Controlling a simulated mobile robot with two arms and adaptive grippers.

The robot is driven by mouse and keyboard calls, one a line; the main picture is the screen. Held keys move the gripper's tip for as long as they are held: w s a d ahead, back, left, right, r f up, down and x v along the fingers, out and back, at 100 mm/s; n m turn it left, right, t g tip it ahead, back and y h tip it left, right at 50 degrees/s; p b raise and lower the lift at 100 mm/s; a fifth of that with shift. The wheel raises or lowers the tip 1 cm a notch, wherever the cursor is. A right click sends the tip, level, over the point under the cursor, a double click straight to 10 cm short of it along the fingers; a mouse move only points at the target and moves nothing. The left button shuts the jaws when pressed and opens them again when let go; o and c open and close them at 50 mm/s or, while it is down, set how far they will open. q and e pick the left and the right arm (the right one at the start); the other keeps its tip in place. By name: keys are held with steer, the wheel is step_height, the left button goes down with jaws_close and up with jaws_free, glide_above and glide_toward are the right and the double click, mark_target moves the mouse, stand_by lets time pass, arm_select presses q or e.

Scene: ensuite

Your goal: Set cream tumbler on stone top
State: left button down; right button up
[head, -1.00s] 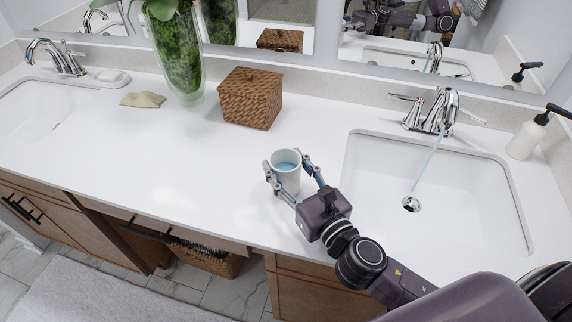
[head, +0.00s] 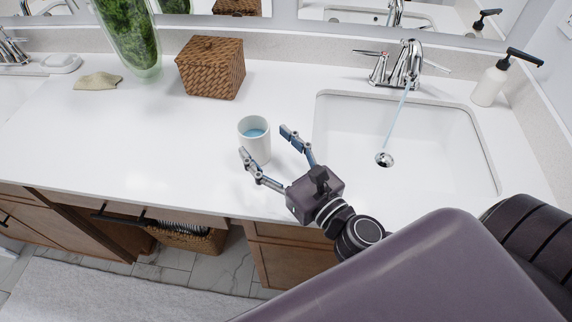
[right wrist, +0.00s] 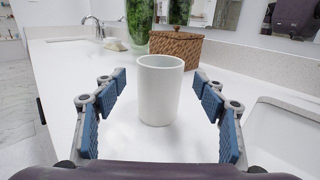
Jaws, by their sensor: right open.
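The cream tumbler (head: 256,146) stands upright on the white stone top (head: 130,135), left of the right-hand sink. Blue water shows inside it. My right gripper (head: 264,143) is open, with its fingers spread and pointing at the tumbler from the front right. In the right wrist view the tumbler (right wrist: 160,92) stands just beyond the open fingers (right wrist: 163,98), centred and not gripped. My left gripper is not in view.
A woven box (head: 210,68) stands behind the tumbler, with a glass vase of greenery (head: 130,38) to its left. The right sink (head: 405,150) has a running faucet (head: 408,65) and a soap pump (head: 490,84) beside it. The counter left of the tumbler is clear.

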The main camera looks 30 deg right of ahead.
steer(key=s, duration=0.3)
steer(key=s+d+b, duration=0.1)
steer(key=s, duration=0.1)
steer(key=shift+s+d, duration=0.1)
steer(key=shift+s, duration=0.75)
